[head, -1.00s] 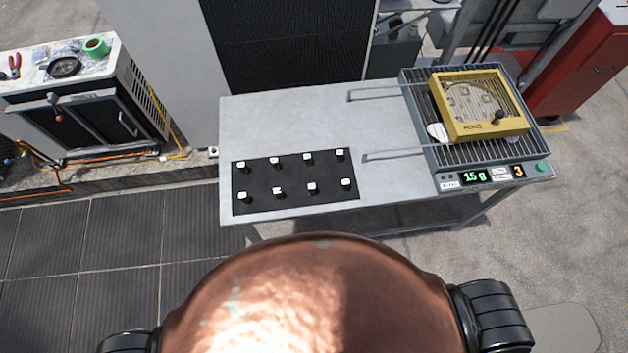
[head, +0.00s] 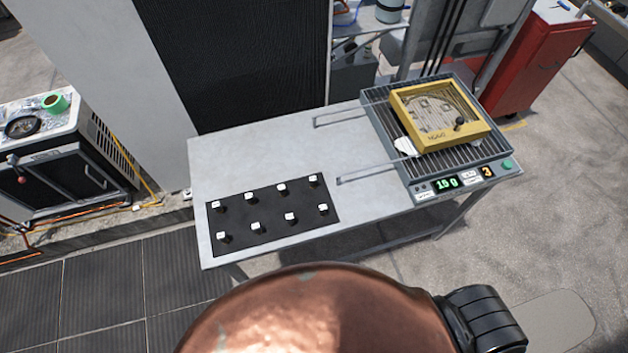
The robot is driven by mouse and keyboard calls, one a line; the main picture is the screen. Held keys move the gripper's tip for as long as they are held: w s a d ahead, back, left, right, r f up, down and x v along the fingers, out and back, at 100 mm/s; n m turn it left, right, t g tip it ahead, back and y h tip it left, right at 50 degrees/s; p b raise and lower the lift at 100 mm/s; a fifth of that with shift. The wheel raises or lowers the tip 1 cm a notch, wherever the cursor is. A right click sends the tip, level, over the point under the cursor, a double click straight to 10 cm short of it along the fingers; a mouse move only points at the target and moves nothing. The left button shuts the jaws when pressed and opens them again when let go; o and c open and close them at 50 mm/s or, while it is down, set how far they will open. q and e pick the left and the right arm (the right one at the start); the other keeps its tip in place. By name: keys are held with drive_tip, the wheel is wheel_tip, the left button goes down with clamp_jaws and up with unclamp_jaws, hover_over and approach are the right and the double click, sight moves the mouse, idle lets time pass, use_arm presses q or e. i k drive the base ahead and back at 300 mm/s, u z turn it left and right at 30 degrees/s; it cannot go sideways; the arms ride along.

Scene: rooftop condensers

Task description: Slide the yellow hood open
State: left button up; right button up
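The yellow hood (head: 483,133) is a square frame with a clear top and a dark round knob (head: 459,121) near its right front corner. It sits over the grey slatted grate unit (head: 428,167) at the right end of the table. Two thin rails (head: 352,179) run from the unit leftward over the table top. Some small pale pieces show through the hood's clear top. A white item pokes out at the hood's left edge; I cannot tell what it is. Neither of my grippers is in view.
A grey metal table (head: 275,140) carries a black mat (head: 262,235) with several white-topped pegs. The unit's front has a green-lit display (head: 446,183) and a green button (head: 507,165). A red cabinet (head: 525,60) stands behind right. Open floor lies to the right.

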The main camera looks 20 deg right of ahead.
sight(461, 133)
drive_tip(key=z, duration=1.5)
